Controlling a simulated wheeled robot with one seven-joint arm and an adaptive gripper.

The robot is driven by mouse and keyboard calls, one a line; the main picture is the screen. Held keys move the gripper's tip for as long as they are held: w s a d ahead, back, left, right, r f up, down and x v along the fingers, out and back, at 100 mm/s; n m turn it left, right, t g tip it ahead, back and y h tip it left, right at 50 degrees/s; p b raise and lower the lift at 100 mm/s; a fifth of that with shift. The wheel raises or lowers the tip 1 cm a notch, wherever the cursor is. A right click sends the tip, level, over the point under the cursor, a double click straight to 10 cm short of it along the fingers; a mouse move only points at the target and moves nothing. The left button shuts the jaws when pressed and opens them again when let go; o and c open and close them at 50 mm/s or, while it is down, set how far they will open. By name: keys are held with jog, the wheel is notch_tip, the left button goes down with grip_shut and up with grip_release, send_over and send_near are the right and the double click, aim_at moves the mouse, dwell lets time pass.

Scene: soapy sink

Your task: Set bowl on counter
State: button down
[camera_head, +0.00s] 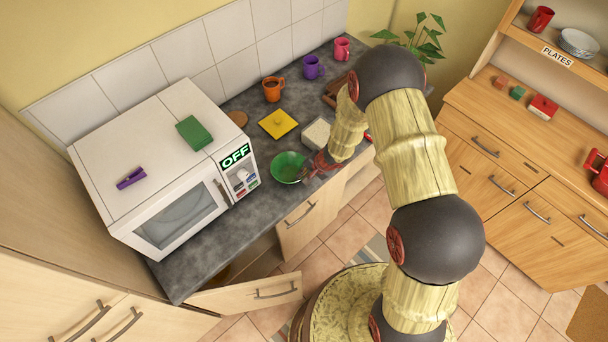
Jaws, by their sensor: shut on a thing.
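A green bowl (286,168) is at the front of the dark grey counter (252,218), just right of the microwave. My gripper (306,172) is at the bowl's right side and is shut on its rim. My arm comes in from the right and hides part of the counter behind the gripper. I cannot tell whether the bowl's base touches the counter.
The white microwave (170,215) reads OFF and carries a green block (194,133) and a purple clip (130,178). A yellow square (278,124), a white container (317,133) and orange (273,89), purple (313,67) and pink mugs (342,49) stand behind.

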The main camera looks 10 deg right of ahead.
jog(key=shift+f+b, duration=0.1)
jog(key=shift+b, duration=0.2)
jog(key=c, duration=2)
grip_release()
